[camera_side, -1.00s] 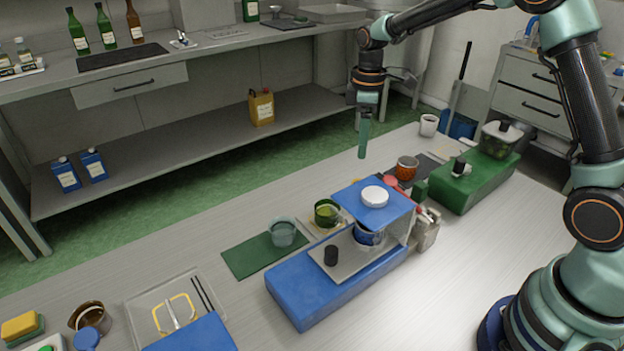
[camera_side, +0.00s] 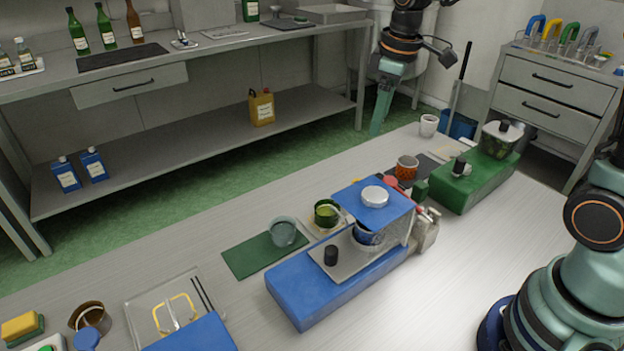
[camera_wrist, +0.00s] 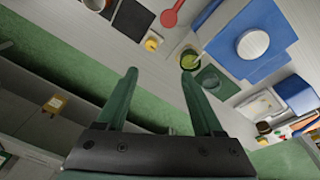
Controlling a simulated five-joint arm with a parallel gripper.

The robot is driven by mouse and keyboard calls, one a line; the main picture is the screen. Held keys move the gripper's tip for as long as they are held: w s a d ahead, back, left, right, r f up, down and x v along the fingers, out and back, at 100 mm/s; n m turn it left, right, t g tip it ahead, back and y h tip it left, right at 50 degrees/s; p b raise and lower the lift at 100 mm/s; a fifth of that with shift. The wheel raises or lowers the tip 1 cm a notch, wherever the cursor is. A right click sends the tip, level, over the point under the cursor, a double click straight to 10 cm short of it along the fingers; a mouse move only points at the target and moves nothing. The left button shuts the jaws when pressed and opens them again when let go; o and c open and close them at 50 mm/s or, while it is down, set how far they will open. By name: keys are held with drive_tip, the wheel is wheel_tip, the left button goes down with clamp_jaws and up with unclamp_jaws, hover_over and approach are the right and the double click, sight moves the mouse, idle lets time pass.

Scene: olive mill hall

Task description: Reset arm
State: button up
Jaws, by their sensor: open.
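My gripper (camera_side: 377,132) is raised in the side view, above the far edge of the workbench and clear of everything on it. The wrist view shows my gripper (camera_wrist: 160,75) with two green fingers spread wide and nothing between them. Below it on the bench is a blue device (camera_side: 320,293) with a raised blue top plate (camera_side: 348,192) and a white round lid (camera_side: 375,196) on that plate. The blue device also shows at the upper right of the wrist view (camera_wrist: 270,68).
A green mat (camera_side: 243,261) with a glass cup (camera_side: 283,232), a green cup (camera_side: 326,212) and an orange cup (camera_side: 406,168) stand on the bench. A green block (camera_side: 472,187) carries a lidded pot (camera_side: 497,140). A drawer cabinet (camera_side: 556,100) stands at the right.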

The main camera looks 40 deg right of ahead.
drive_tip(key=s+a+r+m+t, duration=0.2)
drive_tip(key=s+m, duration=0.4)
drive_tip(key=s, duration=0.7)
drive_tip(key=shift+a+r+t, duration=0.15)
drive_tip(key=shift+r+t, duration=0.05)
drive_tip(key=shift+t, duration=0.6)
